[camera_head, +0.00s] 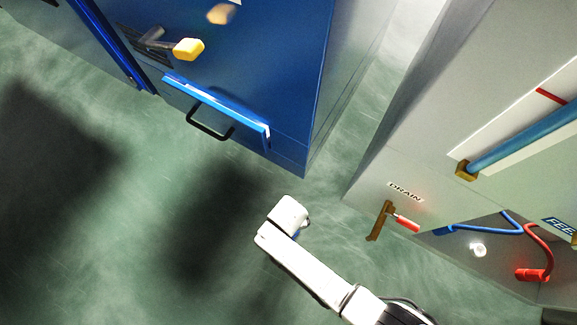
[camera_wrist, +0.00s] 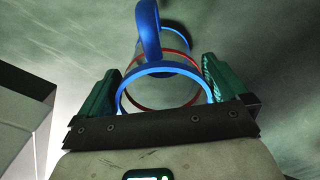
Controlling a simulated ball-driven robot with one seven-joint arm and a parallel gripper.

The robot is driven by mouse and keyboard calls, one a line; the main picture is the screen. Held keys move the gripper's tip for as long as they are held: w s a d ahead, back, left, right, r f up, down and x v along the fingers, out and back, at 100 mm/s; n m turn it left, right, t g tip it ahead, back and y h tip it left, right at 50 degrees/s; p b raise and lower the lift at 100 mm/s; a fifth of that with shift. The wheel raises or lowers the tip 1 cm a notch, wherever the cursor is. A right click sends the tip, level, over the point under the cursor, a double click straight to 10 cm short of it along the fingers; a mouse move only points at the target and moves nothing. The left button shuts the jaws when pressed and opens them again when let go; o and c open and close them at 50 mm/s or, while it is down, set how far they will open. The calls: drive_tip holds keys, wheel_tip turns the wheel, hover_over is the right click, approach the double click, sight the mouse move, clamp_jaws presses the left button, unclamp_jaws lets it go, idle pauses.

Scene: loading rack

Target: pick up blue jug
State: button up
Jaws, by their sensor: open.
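The blue jug (camera_wrist: 150,40) shows in the wrist view, with a blue handle, a blue rim, a red band and a clear or pale body. My gripper (camera_wrist: 160,72) is open, with one green-padded finger on each side of the jug's near rim. I cannot tell whether either finger touches it. The dark gripper base hides the jug's nearest part. In the head view my white arm reaches up from the lower right, and its end hides the fingers; the jug cannot be made out there.
In the head view, a blue cabinet (camera_head: 245,70) has a protruding blue front (camera_head: 217,105) with a black handle (camera_head: 210,124). A pale unit marked DRAIN (camera_head: 400,160) stands right, with a red-handled valve (camera_head: 407,223) and hoses (camera_head: 485,229). Green floor (camera_head: 110,220) is clear at left.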

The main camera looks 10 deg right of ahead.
drive_tip(key=shift+f, duration=0.45)
drive_tip(key=shift+c, duration=0.3)
drive_tip(key=c, duration=0.8)
drive_tip(key=shift+r, duration=0.2)
